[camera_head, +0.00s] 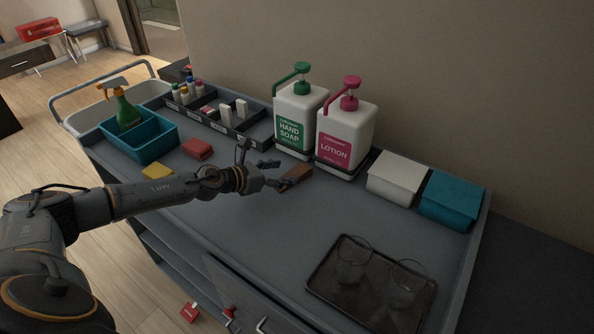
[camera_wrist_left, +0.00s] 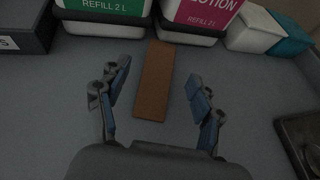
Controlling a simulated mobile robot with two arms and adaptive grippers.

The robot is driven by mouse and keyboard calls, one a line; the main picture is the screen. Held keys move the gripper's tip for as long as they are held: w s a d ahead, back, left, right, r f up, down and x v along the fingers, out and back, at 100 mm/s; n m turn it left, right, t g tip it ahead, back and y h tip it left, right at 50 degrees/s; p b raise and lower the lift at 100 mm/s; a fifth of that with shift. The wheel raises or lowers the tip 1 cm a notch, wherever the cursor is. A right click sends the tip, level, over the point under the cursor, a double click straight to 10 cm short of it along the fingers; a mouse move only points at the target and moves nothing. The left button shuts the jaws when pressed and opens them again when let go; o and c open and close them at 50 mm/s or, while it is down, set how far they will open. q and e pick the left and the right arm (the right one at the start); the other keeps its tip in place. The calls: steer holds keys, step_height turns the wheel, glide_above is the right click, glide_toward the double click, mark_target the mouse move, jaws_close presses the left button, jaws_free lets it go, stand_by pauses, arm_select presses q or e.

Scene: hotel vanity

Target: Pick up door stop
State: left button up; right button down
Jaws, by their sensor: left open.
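The door stop looks to be the brown, flat, elongated block (camera_head: 296,179) lying on the grey cart top, just in front of the soap and lotion bottles. In the left wrist view the brown block (camera_wrist_left: 155,82) lies lengthwise between the spread fingers, with a gap on each side. My left gripper (camera_head: 272,173) is open and reaches in from the left, its fingers close to the block. In the left wrist view the left gripper (camera_wrist_left: 158,98) is empty. My right gripper is in neither view.
The hand soap (camera_head: 299,118) and lotion (camera_head: 345,136) dispensers stand right behind the block. A white folded stack (camera_head: 396,177) and a teal one (camera_head: 451,200) lie to the right. A dark tray (camera_head: 322,267) with glasses is in front. A red block (camera_head: 197,149) and a yellow block (camera_head: 157,172) lie left.

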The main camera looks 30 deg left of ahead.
mark_target(298, 170)
arm_select(q)
steer(key=shift+x, duration=1.1)
steer(key=shift+w+d, duration=0.2)
steer(key=p+x, duration=0.1)
steer(key=x, duration=0.2)
steer(key=shift+w+d+f, duration=0.1)
steer(key=shift+w+f, duration=0.1)
steer(key=shift+f, duration=0.05)
steer(key=shift+w+d+f, duration=0.15)
steer(key=shift+w+f, duration=0.05)
steer(key=shift+w, duration=0.2)
steer(key=shift+s, duration=0.1)
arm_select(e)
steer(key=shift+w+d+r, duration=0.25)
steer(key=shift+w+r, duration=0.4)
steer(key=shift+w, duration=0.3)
arm_select(q)
steer(key=shift+c, duration=1.1)
steer(key=c, duration=1.1)
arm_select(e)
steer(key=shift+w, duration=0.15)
